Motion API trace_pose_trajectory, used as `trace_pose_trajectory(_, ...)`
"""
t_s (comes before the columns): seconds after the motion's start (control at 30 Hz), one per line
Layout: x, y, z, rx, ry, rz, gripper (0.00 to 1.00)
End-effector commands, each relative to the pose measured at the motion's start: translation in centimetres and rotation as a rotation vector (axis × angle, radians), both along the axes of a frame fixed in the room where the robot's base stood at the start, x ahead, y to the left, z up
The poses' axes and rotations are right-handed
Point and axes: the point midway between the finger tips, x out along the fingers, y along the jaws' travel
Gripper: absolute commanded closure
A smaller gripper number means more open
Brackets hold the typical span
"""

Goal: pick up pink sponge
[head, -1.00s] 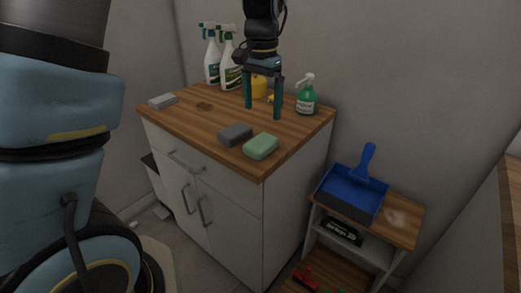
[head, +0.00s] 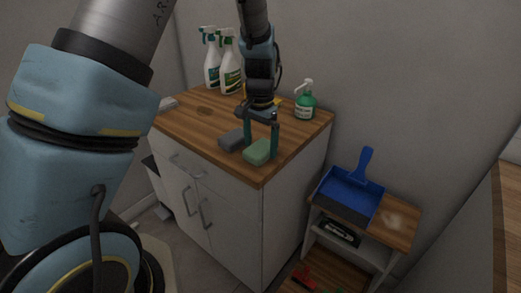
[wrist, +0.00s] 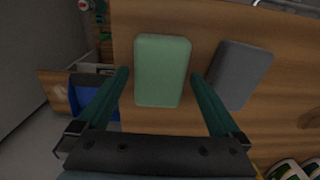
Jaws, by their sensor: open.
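No sponge in view looks pink. A green sponge (head: 259,152) lies at the front corner of the wooden counter top; it also shows in the wrist view (wrist: 163,70). A grey sponge (head: 232,139) lies just left of it, and to its right in the wrist view (wrist: 241,74). My gripper (head: 261,153) is open, pointing down at the green sponge. In the wrist view its fingertips (wrist: 160,76) appear on either side of the green sponge, with nothing gripped. Exact height above the counter is hard to tell.
Two white spray bottles (head: 231,70) stand at the back of the counter (head: 185,123), and a green spray bottle (head: 306,103) at the right. A pale grey block (head: 168,104) lies at the left edge. A blue dustpan (head: 347,190) sits on the lower shelf unit at right.

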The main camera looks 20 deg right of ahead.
Motion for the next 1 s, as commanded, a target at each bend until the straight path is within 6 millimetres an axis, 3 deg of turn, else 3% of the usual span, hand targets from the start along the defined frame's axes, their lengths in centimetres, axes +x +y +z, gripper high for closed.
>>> trace_pose_trajectory(0.13,-0.01,0.00,-0.01,0.000,0.000,0.000,0.00)
trace_pose_trajectory(0.83,-0.02,-0.01,0.02,0.000,0.000,0.000,0.79)
trace_pose_trajectory(1.0,-0.01,-0.02,0.07,0.000,0.000,0.000,0.82)
